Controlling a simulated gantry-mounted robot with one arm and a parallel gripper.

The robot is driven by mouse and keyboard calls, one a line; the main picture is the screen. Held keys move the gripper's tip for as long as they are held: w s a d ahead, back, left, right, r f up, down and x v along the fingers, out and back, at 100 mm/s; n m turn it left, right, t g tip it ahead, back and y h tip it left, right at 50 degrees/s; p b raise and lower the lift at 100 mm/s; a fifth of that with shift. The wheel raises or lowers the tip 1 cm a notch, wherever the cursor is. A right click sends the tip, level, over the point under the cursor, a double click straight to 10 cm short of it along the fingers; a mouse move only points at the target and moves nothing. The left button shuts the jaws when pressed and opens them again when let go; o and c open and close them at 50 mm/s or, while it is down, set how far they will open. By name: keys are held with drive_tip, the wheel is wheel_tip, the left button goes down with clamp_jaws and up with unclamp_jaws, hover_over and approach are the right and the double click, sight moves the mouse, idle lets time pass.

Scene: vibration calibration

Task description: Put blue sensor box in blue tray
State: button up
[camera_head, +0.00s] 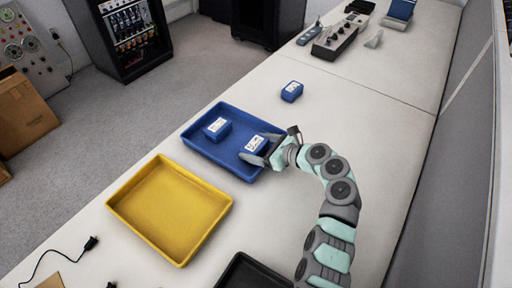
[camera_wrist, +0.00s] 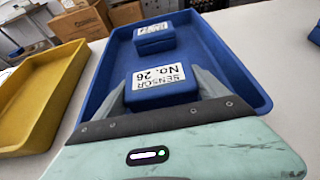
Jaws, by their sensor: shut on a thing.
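The blue tray (camera_head: 190,140) lies on the table, and it fills the middle of the wrist view (camera_wrist: 240,85). My gripper (camera_head: 262,153) is at the tray's right part, shut on a blue sensor box (camera_head: 257,144) with a white label. In the wrist view this box (camera_wrist: 150,99) reads "SENSOR No. 26" and sits between the fingers, over or in the tray; I cannot tell whether it touches the floor. A second blue sensor box (camera_head: 217,128) stands in the tray's left part, farther off in the wrist view (camera_wrist: 154,44). A third blue box (camera_head: 291,91) stands on the table behind the tray.
An empty yellow tray (camera_head: 120,190) lies beside the blue one, nearer the front. A black tray (camera_head: 232,272) is partly cut off at the bottom. A grey device with knobs (camera_head: 335,40) stands far back. The table right of the third box is clear.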

drive_tip(key=shift+f, duration=0.15)
drive_tip(key=o, duration=1.4)
drive_tip(key=shift+f, duration=0.1)
drive_tip(key=p+v, duration=0.2)
drive_tip(key=v, duration=0.4)
drive_tip(key=p+v, duration=0.2)
drive_tip(key=v, duration=0.4)
drive_tip(key=shift+r, duration=0.3)
